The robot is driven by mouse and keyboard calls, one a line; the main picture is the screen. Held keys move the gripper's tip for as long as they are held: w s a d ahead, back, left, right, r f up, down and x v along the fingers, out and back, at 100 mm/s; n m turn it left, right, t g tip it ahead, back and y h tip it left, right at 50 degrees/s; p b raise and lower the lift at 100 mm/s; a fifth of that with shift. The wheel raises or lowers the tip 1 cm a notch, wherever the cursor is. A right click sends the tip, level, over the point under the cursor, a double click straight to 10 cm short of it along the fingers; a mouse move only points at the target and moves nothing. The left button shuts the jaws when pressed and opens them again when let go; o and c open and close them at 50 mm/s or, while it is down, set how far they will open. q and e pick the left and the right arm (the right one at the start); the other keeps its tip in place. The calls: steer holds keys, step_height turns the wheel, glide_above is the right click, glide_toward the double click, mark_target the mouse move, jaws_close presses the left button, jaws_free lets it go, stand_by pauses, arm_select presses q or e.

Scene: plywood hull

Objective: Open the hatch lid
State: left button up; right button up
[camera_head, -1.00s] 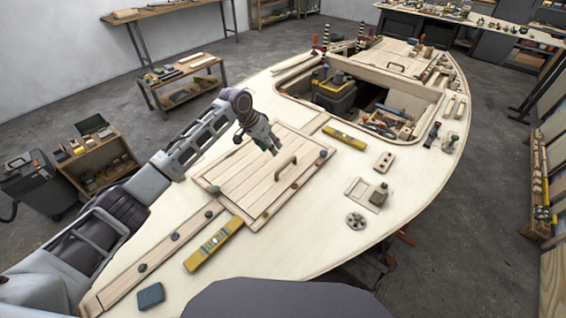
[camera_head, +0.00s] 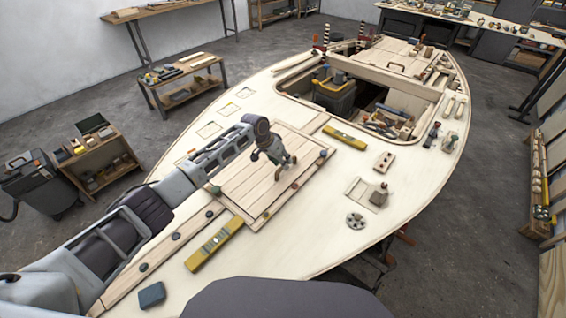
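The hatch lid (camera_head: 250,188) is a pale planked wooden panel lying flat and closed in the hull's deck. Its wooden bar handle (camera_head: 278,175) stands near the lid's right side and is partly covered by my gripper. My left gripper (camera_head: 284,165) is over the handle, its fingers pointing down at it. The view is too small to tell whether the fingers touch the handle or have shut on it. My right gripper is not in view.
A yellow level (camera_head: 214,243) lies at the lid's front edge and another (camera_head: 344,137) lies beyond it. Small dark knobs sit around the lid. A blue block (camera_head: 151,294) lies at the front left. An open cockpit with a toolbox (camera_head: 335,92) is farther back.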

arm_select(q)
steer(key=shift+x, duration=0.8)
jaws_close()
